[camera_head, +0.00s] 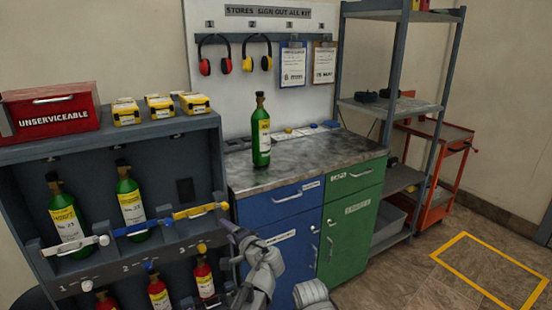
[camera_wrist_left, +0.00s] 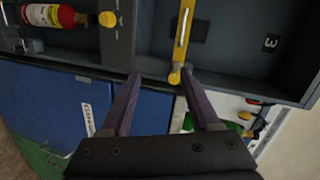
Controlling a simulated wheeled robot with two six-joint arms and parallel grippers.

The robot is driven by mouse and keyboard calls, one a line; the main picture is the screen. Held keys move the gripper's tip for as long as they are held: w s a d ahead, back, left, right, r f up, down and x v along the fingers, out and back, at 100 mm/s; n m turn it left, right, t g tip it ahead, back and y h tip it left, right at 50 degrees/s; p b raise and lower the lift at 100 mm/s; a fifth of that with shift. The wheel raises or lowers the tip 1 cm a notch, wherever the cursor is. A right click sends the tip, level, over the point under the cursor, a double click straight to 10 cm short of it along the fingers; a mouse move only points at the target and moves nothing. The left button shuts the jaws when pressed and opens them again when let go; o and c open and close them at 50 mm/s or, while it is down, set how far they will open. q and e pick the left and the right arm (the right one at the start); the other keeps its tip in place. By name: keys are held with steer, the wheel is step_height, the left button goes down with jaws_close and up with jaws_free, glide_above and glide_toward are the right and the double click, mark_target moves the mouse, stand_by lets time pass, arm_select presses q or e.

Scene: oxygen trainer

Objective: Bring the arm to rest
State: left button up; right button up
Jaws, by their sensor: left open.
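My left gripper (camera_head: 232,236) is at the right end of the cylinder rack, just below the end of the yellow bar (camera_head: 200,210). In the left wrist view the left gripper (camera_wrist_left: 161,74) is open, its two dark purple fingers apart with nothing held between them. The yellow bar's rounded end shows close to the right fingertip in the left wrist view (camera_wrist_left: 181,40); I cannot tell whether they touch. The yellow bar crosses the front of a bay without a cylinder, marked 3. My right gripper is not in view.
The rack (camera_head: 100,150) holds green cylinders (camera_head: 131,202) above and red ones (camera_head: 158,291) below. Another green cylinder (camera_head: 261,135) stands upright on the counter (camera_head: 300,160). Shelving (camera_head: 390,105) and an orange trolley (camera_head: 446,165) stand right. Floor (camera_head: 400,285) at lower right is clear.

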arm_select(q)
steer(key=s+d+r+n+g+h+p, duration=0.1)
steer(key=s+d+g+h+p, duration=0.3)
steer(key=s, duration=0.9)
steer(key=s+d+r+n+g+h+p, duration=0.1)
steer(key=s+d+n+g+h+p, duration=0.2)
steer(key=s+p, duration=0.9)
steer(key=d+g+h, duration=0.2)
steer(key=d+g, duration=0.2)
steer(key=d, duration=0.2)
steer(key=shift+s+d+r+g+p, duration=0.35)
steer(key=shift+s+r+g, duration=0.05)
arm_select(e)
step_height(320, 180, up, 20)
steer(key=shift+f, duration=0.25)
